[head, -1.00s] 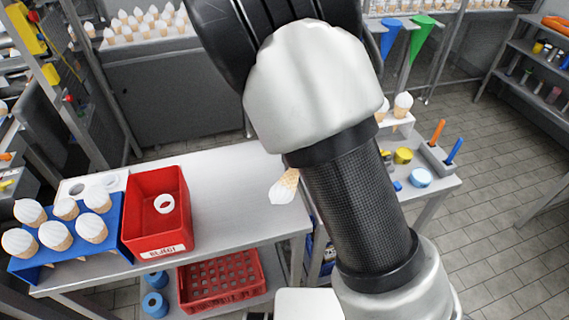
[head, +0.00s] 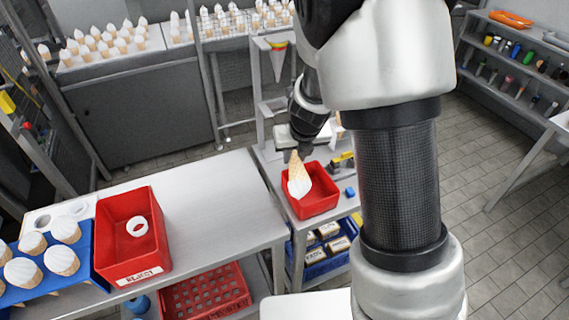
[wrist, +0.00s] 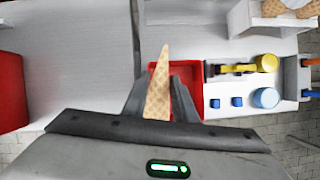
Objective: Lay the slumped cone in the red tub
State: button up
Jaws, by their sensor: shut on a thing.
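My gripper (head: 304,150) is shut on an ice cream cone (head: 298,180), holding it with the wafer tip up and the white top down. In the head view the cone overlaps a small red tub (head: 318,206) on the right-hand table. The exact height of the cone over that tub is hard to tell. In the wrist view the wafer (wrist: 158,95) sits between the two fingers (wrist: 157,88), its white top hidden, with the red tub (wrist: 186,72) beyond it. A second red tub, labelled REJECT (head: 128,262), stands on the left table with a white ring inside.
A blue rack (head: 85,262) of upright cones stands left of the REJECT tub. Yellow and blue items lie right of the small tub, showing in the wrist view as a yellow pot (wrist: 266,62) and blue lid (wrist: 266,97). The left table's middle (head: 215,205) is clear.

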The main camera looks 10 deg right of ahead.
jog(key=shift+w+d+r+n+t+y, duration=0.25)
jog(key=shift+w+d+r+n, duration=0.25)
jog(key=shift+w+d+r, duration=0.35)
jog(key=shift+w+d+r+n+t+y, duration=0.15)
jog(key=shift+w+d+r+n+y, duration=0.3)
jog(key=shift+w+d+r, duration=0.4)
jog(key=shift+s+d+f, duration=0.1)
jog(key=shift+s, duration=0.05)
jog(key=b, duration=0.8)
send_near(305, 164)
jog(key=a+f, duration=0.1)
jog(key=f, duration=0.2)
jog(key=w+a+f, duration=0.1)
jog(key=shift+a+f, duration=0.3)
jog(key=shift+f, duration=0.05)
jog(key=o, duration=0.8)
jog(key=shift+o, duration=0.6)
jog(key=o, duration=0.4)
